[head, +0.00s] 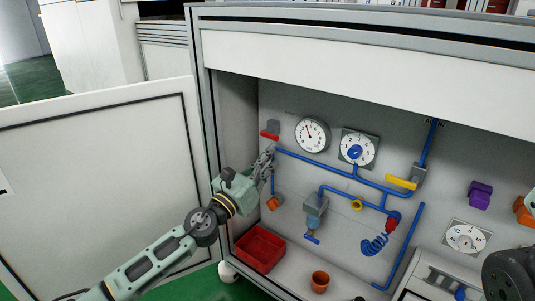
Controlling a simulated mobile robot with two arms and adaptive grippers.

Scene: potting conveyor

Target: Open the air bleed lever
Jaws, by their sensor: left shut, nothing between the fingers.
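Inside the open cabinet is blue pipework with several levers, and I cannot read a label that marks the air bleed lever. A red lever (270,136) sits on a grey block at the left end of the panel. A yellow lever (401,182) sits on a grey valve at the right, and a small blue lever (312,240) hangs low under the filter unit (315,208). My left gripper (269,151) is shut and empty, just below the red lever, in front of the pipe's left end. Whether it touches anything is unclear. My right gripper is out of view.
The cabinet door (95,180) stands open at the left. Two gauges (312,135) (358,149) are on the panel. A red bin (260,249) and an orange pot (320,281) stand on the cabinet floor. A coiled blue hose (374,246) hangs at the right.

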